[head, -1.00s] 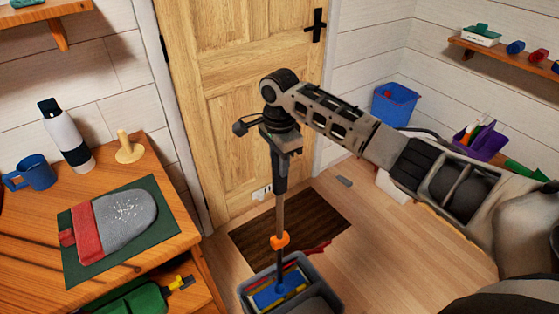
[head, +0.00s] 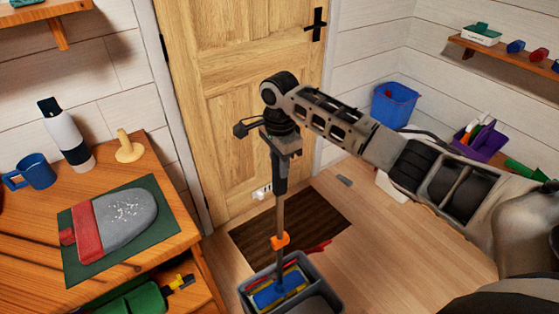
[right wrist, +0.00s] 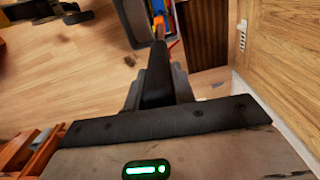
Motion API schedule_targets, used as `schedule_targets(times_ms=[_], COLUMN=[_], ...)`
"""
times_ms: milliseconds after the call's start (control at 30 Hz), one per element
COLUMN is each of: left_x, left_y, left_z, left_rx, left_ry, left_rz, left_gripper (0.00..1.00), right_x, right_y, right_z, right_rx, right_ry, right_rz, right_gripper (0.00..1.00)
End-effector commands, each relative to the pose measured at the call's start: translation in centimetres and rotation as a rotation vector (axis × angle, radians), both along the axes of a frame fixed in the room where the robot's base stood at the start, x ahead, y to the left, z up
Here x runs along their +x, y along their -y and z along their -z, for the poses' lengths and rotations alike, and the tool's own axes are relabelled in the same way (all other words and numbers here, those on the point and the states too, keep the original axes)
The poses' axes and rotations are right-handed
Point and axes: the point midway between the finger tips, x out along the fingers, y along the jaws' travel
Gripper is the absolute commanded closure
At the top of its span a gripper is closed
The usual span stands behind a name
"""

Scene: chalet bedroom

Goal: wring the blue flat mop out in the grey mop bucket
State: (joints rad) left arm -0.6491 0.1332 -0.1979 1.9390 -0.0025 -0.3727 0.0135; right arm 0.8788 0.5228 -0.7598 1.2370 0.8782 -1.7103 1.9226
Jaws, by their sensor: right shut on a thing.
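The blue flat mop (head: 276,293) is upright, with its blue head inside the grey mop bucket (head: 328,277) on the floor. Yellow and red parts show around the head in the bucket. An orange collar (head: 280,241) sits low on the mop's pole. My right gripper (head: 281,155) is shut on the dark grip at the top of the pole, above the bucket. In the right wrist view the dark grip (right wrist: 158,75) lies between the fingers and the pole runs down to the bucket, which is partly cut off. My left gripper is not in view.
A dark brown mat (head: 300,222) lies before the wooden door (head: 235,100), behind the bucket. A wooden table (head: 190,236) with a mug, bottle and green mat stands at left. A blue bin (head: 395,104) and a purple caddy (head: 485,140) are at right. Floor right of the bucket is clear.

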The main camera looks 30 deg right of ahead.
Motion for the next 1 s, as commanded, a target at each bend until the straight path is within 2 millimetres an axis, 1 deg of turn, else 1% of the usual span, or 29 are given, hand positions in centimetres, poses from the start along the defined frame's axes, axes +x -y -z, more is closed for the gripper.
schedule_targets(times_ms=[267, 300, 367, 400, 633, 767, 867, 967, 1000], left_x=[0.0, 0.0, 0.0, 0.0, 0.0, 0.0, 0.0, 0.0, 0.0], left_y=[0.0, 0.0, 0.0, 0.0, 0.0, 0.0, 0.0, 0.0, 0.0], left_z=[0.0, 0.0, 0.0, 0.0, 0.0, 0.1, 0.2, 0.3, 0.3], left_rx=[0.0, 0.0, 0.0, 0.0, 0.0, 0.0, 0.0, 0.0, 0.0], left_ry=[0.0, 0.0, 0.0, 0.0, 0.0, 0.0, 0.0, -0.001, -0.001], left_rz=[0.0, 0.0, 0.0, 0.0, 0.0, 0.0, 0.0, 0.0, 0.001], left_gripper=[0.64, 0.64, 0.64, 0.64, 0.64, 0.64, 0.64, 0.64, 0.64], right_x=[0.1, 0.1, 0.1, 0.1, -0.1, 0.0, 0.1, 0.1, 0.1], right_y=[0.0, 0.0, 0.0, 0.0, 0.0, 0.0, 0.0, 0.0, 0.0], right_z=[0.4, 0.4, 0.4, 0.4, 0.7, 0.1, -1.2, -3.3, -4.3], right_rx=[0.002, 0.002, 0.002, 0.001, 0.0, 0.001, 0.001, 0.001, 0.002], right_ry=[0.002, 0.003, 0.003, 0.003, -0.002, 0.0, 0.004, 0.005, 0.006], right_rz=[0.0, -0.001, -0.001, -0.001, 0.0, -0.001, -0.001, -0.002, -0.001], right_gripper=[1.0, 0.72, 0.55, 0.49, 0.49, 0.49, 0.49, 0.49, 0.49])
